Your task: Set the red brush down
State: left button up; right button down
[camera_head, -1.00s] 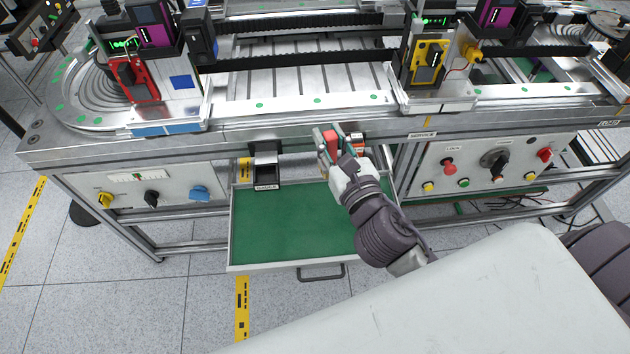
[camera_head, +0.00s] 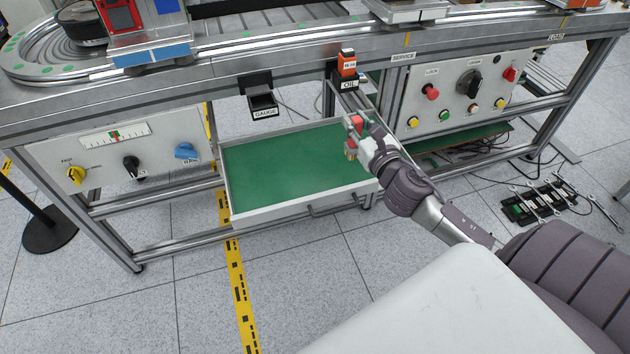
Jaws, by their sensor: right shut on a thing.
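The red brush (camera_head: 356,122) is held in my right gripper (camera_head: 354,137), whose fingers are shut on it. Its red part shows between the fingers, and a small yellowish part shows below. The gripper partly covers the brush. The gripper appears at the right end of the open drawer (camera_head: 300,211), over or near its right edge; the exact height is unclear. The drawer has a bare green lining (camera_head: 285,168). My left gripper is not in view.
An orange item stands in the OIL holder (camera_head: 348,84) on the bench edge, just behind my gripper. An empty-looking GAUGE holder (camera_head: 262,104) hangs left of it. A control panel (camera_head: 460,95) is to the right. Wrenches on a dark rack (camera_head: 545,200) lie on the floor.

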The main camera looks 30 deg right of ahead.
jog(key=w+d+f+b, duration=0.1)
jog(key=d+f+b, duration=0.2)
jog(key=d, duration=0.2)
pick_arm(q)
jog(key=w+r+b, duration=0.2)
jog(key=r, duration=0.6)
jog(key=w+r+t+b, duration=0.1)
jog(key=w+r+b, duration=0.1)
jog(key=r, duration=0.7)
jog(key=shift+b, duration=0.55)
pick_arm(e)
jog(key=w+a+f, duration=0.7)
jog(key=w+f, duration=0.1)
jog(key=f, duration=0.2)
jog(key=shift+w+a+f+h, duration=0.2)
jog(key=shift+a+f+h, duration=0.1)
jog(key=shift+h, duration=0.1)
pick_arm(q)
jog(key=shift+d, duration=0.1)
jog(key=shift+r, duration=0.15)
pick_arm(e)
jog(key=c, duration=1)
grip_release()
jog(key=shift+o, duration=0.2)
jog(key=shift+s, duration=0.1)
